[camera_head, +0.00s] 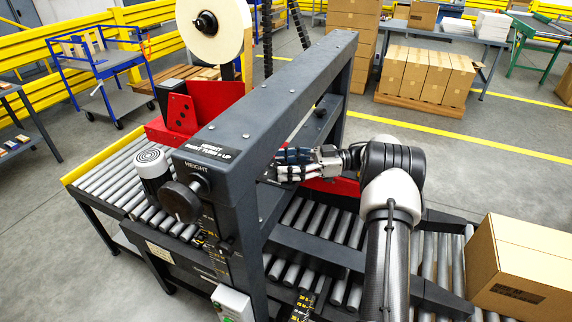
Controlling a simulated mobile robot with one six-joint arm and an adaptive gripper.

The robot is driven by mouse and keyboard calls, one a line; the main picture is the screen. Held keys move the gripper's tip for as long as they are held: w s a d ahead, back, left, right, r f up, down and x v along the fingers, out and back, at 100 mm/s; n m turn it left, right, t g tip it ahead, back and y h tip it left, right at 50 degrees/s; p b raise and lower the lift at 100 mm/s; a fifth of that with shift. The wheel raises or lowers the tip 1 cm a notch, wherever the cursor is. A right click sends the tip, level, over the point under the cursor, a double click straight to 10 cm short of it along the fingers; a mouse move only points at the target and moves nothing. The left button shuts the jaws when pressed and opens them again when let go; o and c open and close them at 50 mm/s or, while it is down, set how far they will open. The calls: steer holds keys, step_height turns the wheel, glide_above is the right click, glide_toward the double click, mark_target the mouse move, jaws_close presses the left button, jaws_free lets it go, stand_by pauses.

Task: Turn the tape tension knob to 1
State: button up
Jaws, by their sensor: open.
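The machine has a dark grey gantry frame (285,85) over a roller bed. No knob labelled tape tension can be made out. My gripper (280,165) reaches in from the right, just behind the near gantry beam, over the red part of the machine. Its fingers are apart and point left. What lies in front of the fingertips is partly hidden by the frame. A large dark knob (180,202) marked HEIGHT sits on the near left end of the frame, apart from my gripper. A tape roll (214,30) hangs on a reel at the top.
Red panels (192,107) stand behind the frame. A cardboard box (522,265) sits on the rollers at the right. A small grey switch box (232,303) is at the front bottom. Behind are a blue cart (101,65), stacked boxes and a table, with open floor between.

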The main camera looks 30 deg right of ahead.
steer(key=v, duration=0.7)
steer(key=shift+s+d, duration=0.15)
steer(key=shift+d, duration=0.1)
steer(key=shift+a, duration=0.1)
